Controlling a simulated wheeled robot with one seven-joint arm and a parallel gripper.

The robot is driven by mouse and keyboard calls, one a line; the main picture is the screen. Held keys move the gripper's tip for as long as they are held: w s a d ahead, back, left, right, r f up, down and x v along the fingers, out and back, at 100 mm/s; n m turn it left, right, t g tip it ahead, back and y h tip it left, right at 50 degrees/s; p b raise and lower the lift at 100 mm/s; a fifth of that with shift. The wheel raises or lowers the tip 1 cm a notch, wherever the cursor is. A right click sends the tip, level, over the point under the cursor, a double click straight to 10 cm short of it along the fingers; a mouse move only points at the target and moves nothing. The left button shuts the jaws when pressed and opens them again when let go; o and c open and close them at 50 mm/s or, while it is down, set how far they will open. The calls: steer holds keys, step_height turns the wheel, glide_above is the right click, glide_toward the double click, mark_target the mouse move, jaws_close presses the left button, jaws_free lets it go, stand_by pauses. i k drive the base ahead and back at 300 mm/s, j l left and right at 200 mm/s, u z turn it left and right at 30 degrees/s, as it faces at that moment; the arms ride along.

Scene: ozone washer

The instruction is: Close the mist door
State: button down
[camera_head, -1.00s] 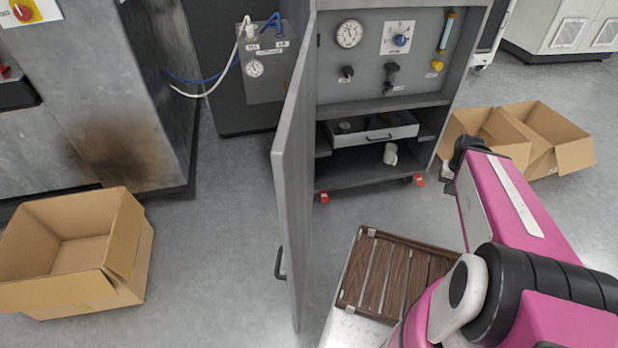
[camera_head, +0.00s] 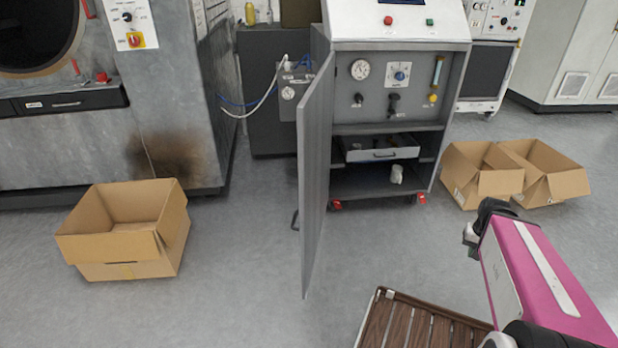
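The mist door (camera_head: 315,175) is a tall grey panel. It stands wide open at the left side of the grey cabinet (camera_head: 438,150), its edge swung out toward me. A dark handle (camera_head: 295,220) shows on its left face, low down. The open cabinet shows gauges, a drawer (camera_head: 381,149) and a white cup (camera_head: 397,173) on the bottom shelf. My gripper (camera_head: 470,240) is at the end of my pink arm, right of the door and in front of the cabinet, apart from both. Its fingers are small and partly hidden, so I cannot tell their opening.
An open cardboard box (camera_head: 125,240) sits on the floor at left. Two more boxes (camera_head: 490,180) (camera_head: 550,175) stand right of the cabinet. A brown slatted top (camera_head: 420,325) is low in front. The floor between the left box and the door is clear.

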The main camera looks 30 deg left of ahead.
mark_target(315, 109)
steer(key=k+j, duration=0.9)
steer(key=j, duration=0.65)
steer(key=i+j, duration=0.1)
steer(key=j, duration=0.55)
steer(key=j+u, duration=0.1)
steer(key=j, duration=0.55)
steer(key=i, duration=0.2)
